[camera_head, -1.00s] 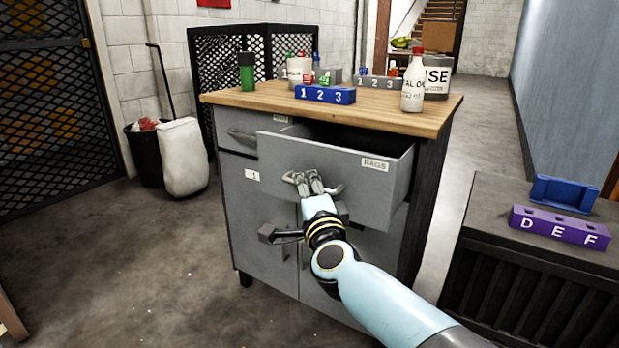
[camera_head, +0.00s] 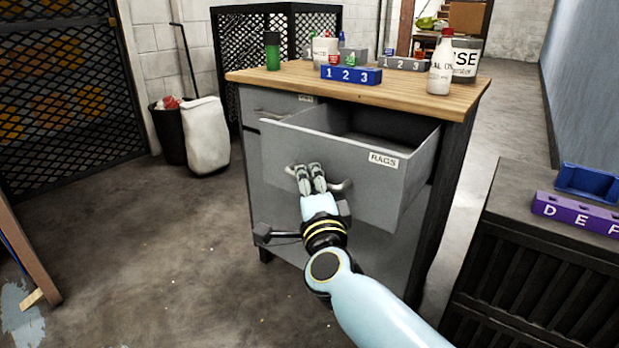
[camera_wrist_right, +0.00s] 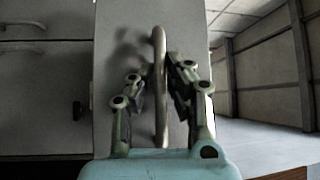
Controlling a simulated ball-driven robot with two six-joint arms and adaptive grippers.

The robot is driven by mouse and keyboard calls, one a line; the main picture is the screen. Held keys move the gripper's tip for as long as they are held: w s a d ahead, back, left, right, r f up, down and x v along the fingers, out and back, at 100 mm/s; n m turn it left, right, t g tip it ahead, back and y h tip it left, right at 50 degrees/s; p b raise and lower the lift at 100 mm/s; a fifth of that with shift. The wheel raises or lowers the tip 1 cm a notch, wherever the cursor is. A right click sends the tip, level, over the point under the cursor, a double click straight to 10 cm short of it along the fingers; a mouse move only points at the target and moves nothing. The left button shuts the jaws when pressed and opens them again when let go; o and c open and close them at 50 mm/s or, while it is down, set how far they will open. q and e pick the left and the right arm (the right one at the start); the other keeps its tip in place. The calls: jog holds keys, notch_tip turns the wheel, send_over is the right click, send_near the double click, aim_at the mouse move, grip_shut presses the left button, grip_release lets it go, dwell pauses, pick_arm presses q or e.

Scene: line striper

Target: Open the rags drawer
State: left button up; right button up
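The rags drawer (camera_head: 375,185) is grey with a white "RAGS" label (camera_head: 384,160) at its upper right. It stands well out from the cabinet (camera_head: 444,190), and its dark inside shows from above. My right gripper (camera_head: 311,176) is at the bar handle (camera_head: 342,187) on the drawer front. Part of the handle is hidden behind the fingers in the head view. My left gripper is not in view.
The wooden top (camera_head: 300,86) carries a blue 1-2-3 block (camera_head: 351,75), a white bottle (camera_head: 440,68), a green bottle (camera_head: 272,52) and other containers. A dark bench (camera_head: 540,250) with a purple block (camera_head: 578,212) stands at the right.

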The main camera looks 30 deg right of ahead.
jog(key=o, duration=0.4)
jog(key=shift+f, duration=0.25)
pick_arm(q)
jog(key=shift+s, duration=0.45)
pick_arm(e)
jog(key=shift+r, duration=0.1)
jog(key=shift+s, duration=0.3)
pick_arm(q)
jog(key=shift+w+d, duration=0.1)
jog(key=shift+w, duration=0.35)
pick_arm(e)
jog(key=r+v, duration=0.1)
jog(key=v, duration=0.6)
jog(key=shift+f, duration=0.45)
